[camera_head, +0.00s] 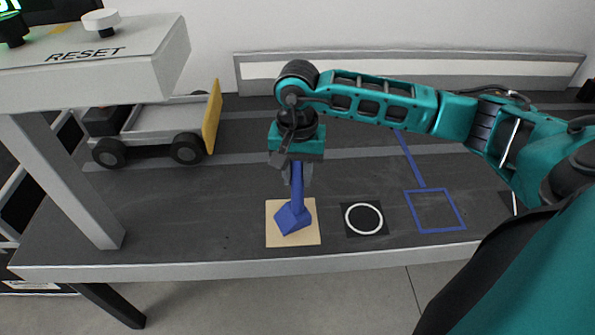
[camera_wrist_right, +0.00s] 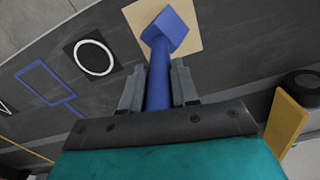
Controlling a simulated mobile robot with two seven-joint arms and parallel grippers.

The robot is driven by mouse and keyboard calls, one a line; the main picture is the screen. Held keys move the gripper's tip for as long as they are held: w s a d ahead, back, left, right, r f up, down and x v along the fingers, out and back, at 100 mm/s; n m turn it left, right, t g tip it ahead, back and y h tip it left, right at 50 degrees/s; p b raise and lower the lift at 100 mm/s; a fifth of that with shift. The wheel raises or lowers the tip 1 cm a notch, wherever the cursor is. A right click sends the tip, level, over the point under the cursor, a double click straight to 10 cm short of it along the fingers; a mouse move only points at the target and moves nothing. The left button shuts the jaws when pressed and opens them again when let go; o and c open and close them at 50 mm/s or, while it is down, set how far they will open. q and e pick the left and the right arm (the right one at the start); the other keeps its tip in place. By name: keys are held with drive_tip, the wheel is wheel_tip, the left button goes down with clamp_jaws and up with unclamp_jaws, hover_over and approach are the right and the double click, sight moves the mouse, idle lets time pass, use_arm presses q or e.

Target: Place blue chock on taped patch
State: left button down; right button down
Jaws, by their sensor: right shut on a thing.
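The blue chock (camera_head: 294,217), a wedge with an upright handle, is over the tan square (camera_head: 274,232) on the dark table. It also shows in the wrist view (camera_wrist_right: 170,32). I cannot tell whether its base touches the square. My right gripper (camera_head: 297,176) points down and is shut on the chock's handle, with a finger on each side of it in the wrist view (camera_wrist_right: 158,92). The taped patch, a blue tape outline (camera_head: 442,230), lies empty to the right in the head view. My left gripper is not in view.
A black square with a white ring (camera_head: 364,219) lies between the tan square and the taped outline. A grey cart (camera_head: 160,122) with a yellow end board (camera_head: 212,116) stands at the left, near a RESET button box (camera_head: 100,65). The table's front edge (camera_head: 200,267) is close.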

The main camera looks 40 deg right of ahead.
drive_tip(key=c, duration=0.8)
unclamp_jaws()
drive_tip(key=shift+f, duration=0.1)
drive_tip(key=shift+c, duration=0.2)
